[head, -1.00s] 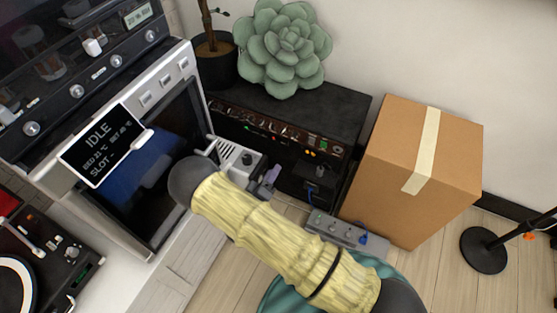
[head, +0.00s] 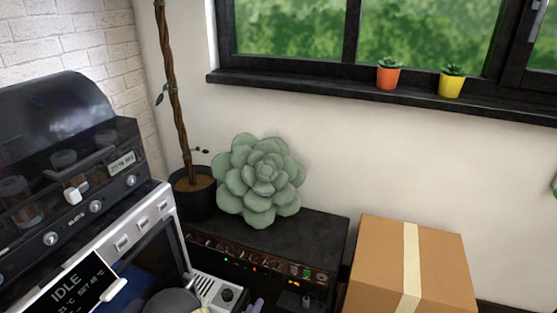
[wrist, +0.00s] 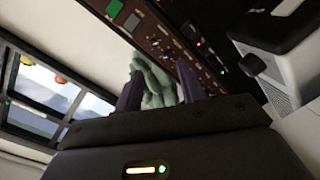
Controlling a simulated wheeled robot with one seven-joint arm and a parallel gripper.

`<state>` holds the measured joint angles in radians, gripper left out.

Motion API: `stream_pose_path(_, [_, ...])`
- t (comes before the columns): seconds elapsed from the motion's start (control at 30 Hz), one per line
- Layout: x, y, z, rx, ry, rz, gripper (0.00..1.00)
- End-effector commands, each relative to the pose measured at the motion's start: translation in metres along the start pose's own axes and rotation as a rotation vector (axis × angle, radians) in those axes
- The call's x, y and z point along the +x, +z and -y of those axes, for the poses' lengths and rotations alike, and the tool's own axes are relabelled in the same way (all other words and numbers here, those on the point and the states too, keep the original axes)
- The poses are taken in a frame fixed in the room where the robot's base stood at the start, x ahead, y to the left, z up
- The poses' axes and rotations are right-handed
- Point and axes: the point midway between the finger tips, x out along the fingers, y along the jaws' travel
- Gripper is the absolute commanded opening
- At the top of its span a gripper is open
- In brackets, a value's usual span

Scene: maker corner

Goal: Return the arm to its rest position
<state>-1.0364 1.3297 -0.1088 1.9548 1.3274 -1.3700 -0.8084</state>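My gripper (wrist: 160,88) shows in the wrist view with its two dark purple fingers apart. Nothing is held between them; the green succulent (wrist: 155,78) shows in the gap, behind the fingers. In the head view only a bit of my arm shows at the bottom edge, with a small purple part beside it that may be a fingertip. The rest of my arm is out of the head view.
A white machine with an IDLE screen (head: 70,291) stands at the left. A black amplifier (head: 318,235) carries the large succulent (head: 262,180) and stands beside a cardboard box (head: 385,265). A potted plant (head: 195,195) is behind. Two small pots (head: 388,78) sit on the windowsill.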

Motion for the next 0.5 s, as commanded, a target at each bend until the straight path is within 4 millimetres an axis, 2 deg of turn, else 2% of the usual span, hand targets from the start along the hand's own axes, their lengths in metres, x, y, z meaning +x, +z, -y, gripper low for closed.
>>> stream_pose_path(0.03, [0.011,-0.006,-0.008,0.048,-0.041,0.035,0.39])
stream_pose_path(0.2, [0.04,-0.02,-0.028,0.215,-0.22,0.153,0.39])
stream_pose_path(0.37, [0.057,-0.029,-0.056,0.356,-0.377,0.255,0.39])
stream_pose_path(0.5, [0.064,-0.032,-0.087,0.459,-0.5,0.338,0.39])
